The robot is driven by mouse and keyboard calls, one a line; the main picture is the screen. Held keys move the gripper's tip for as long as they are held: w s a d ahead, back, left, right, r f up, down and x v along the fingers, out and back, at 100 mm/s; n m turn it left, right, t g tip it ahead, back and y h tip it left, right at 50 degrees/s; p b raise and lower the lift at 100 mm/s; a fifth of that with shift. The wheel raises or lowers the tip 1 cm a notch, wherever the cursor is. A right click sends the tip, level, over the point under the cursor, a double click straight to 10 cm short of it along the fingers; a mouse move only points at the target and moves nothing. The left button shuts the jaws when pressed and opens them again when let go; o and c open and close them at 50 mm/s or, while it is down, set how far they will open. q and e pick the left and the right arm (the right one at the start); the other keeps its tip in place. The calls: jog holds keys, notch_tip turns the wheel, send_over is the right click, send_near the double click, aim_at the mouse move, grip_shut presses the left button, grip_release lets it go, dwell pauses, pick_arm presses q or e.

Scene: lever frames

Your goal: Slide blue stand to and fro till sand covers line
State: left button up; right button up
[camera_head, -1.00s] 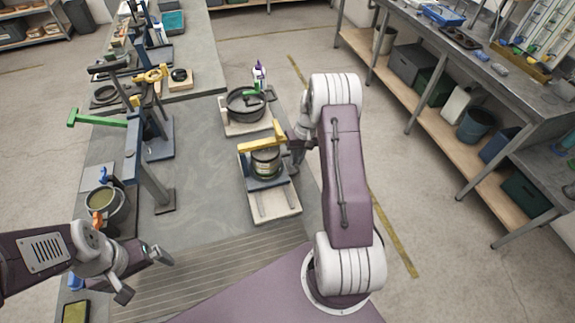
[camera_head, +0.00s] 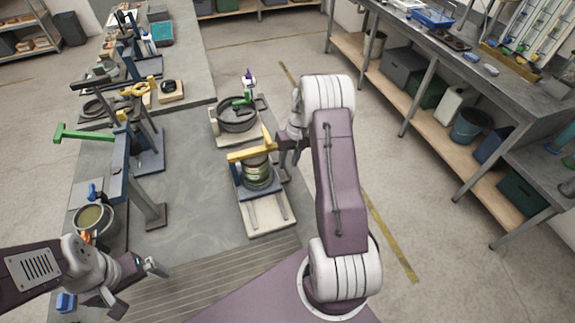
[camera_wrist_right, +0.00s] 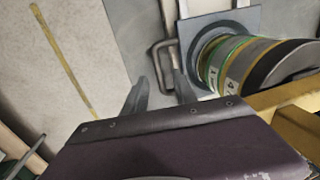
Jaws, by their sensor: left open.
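The blue stand (camera_head: 243,190) sits on a pale base with two rails, right of the bench's middle. It carries a round canister (camera_head: 258,174) with green bands under a yellow bar (camera_head: 250,151). In the right wrist view the stand's blue-grey plate (camera_wrist_right: 240,18) shows, with a grey loop handle (camera_wrist_right: 156,58) beside it. My right gripper (camera_wrist_right: 160,88) is open, its fingertips apart on either side of the handle's near end. I cannot tell if they touch it. My left gripper (camera_head: 138,287) is open and empty at the lower left. Sand and line cannot be made out.
A dark round pan (camera_head: 236,118) on a board stands behind the stand. A blue post fixture with a green lever (camera_head: 85,133) and a grey pot (camera_head: 96,220) stand at left. The bench between left fixture and stand is clear. A shelf bench stands far right.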

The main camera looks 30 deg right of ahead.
notch_tip(320, 180, up, 7)
jog(key=d, duration=0.1)
jog(key=shift+s+d+b, duration=0.15)
jog(key=shift+s+b, duration=0.05)
jog(key=shift+b, duration=0.15)
jog(key=shift+f, duration=0.15)
